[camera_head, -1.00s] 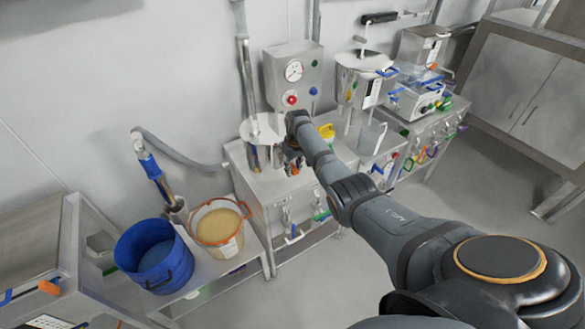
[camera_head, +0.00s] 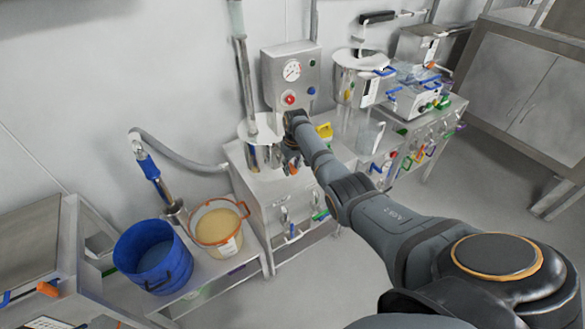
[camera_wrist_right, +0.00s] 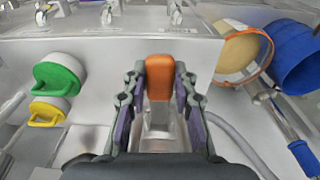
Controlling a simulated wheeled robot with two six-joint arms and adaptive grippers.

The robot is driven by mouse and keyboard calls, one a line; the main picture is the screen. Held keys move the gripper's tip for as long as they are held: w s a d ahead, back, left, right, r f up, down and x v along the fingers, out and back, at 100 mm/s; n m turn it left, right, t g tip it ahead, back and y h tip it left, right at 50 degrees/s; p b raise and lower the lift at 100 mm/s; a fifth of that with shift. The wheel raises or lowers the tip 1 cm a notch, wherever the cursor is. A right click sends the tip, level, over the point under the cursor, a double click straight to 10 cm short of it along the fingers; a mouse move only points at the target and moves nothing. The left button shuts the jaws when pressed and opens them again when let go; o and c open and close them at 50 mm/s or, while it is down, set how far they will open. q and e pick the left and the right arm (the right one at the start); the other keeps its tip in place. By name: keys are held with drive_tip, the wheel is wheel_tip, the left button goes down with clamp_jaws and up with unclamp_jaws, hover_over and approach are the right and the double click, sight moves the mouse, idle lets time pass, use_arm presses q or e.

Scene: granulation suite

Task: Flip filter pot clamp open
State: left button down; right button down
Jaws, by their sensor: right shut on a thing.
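The filter pot (camera_head: 262,152) is a shiny steel vessel with a pale flat top, standing on the steel cabinet by the wall in the head view. My right gripper (camera_head: 291,160) is at the pot's right side, partly hidden by my own wrist. In the right wrist view, an orange clamp handle (camera_wrist_right: 160,78) stands between the two fingers of my right gripper (camera_wrist_right: 159,85), which are shut on it. My left gripper is not in view.
A gauge box (camera_head: 291,75) stands behind the pot. A yellow-lidded item (camera_head: 325,131) is right of my wrist. A blue bucket (camera_head: 152,257) and a cream-filled bucket (camera_head: 219,226) are at lower left. Green (camera_wrist_right: 58,73) and yellow (camera_wrist_right: 47,111) round-handled items show in the wrist view.

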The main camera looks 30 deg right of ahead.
sight(292, 168)
drive_tip(key=c, duration=1.5)
unclamp_jaws()
drive_tip(key=shift+w+d+r, duration=0.1)
drive_tip(key=shift+w+r, duration=0.5)
drive_tip(key=shift+r, duration=0.2)
drive_tip(key=o, duration=0.5)
drive_tip(key=shift+w+f, duration=0.2)
drive_tip(key=shift+f, duration=0.05)
drive_tip(key=shift+c, duration=0.2)
drive_tip(key=shift+f, duration=0.15)
drive_tip(key=shift+s, duration=0.2)
wheel_tip(292, 168, up, 12)
drive_tip(key=s, duration=0.1)
drive_tip(key=shift+s, duration=0.1)
